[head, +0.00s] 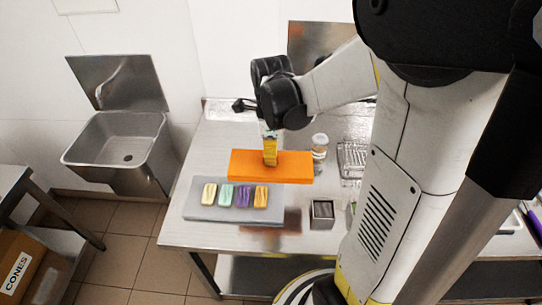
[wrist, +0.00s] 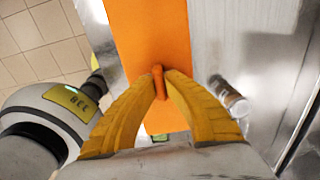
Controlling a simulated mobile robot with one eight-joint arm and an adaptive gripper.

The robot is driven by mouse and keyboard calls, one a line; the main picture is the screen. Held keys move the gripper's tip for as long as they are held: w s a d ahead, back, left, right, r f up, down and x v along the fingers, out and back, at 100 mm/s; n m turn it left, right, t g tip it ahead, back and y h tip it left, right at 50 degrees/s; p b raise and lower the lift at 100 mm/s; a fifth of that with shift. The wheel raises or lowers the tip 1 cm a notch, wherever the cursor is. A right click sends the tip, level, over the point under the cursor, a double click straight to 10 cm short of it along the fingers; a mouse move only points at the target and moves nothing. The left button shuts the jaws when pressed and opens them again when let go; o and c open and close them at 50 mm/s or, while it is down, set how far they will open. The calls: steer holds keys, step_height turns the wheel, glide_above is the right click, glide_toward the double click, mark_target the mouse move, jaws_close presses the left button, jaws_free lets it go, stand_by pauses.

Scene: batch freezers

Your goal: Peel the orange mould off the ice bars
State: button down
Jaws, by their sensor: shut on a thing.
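The orange mould (head: 296,169) is a flat slab behind the grey tray (head: 230,215) in the head view. My gripper (head: 270,160) points down at the mould's middle. In the wrist view its yellow fingers (wrist: 160,84) are shut on a small orange tab that stands up from the mould (wrist: 152,30). Several ice bars lie uncovered in a row on the tray: cream (head: 209,193), mint (head: 226,195), purple (head: 243,196) and yellow-orange (head: 261,197). The mould is apart from the bars. I cannot tell whether it touches the table. Its underside is hidden.
A lidded jar (head: 319,150) stands close to the mould's right end. A wire rack (head: 352,160) is further right, and a small steel container (head: 322,213) stands right of the tray. The steel table (head: 215,140) is clear at the back left. A sink (head: 120,140) is left of the table.

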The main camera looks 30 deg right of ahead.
steer(key=shift+r+p, duration=0.4)
steer(key=shift+r, duration=0.3)
steer(key=shift+r+p, duration=1.9)
steer(key=shift+r, duration=0.6)
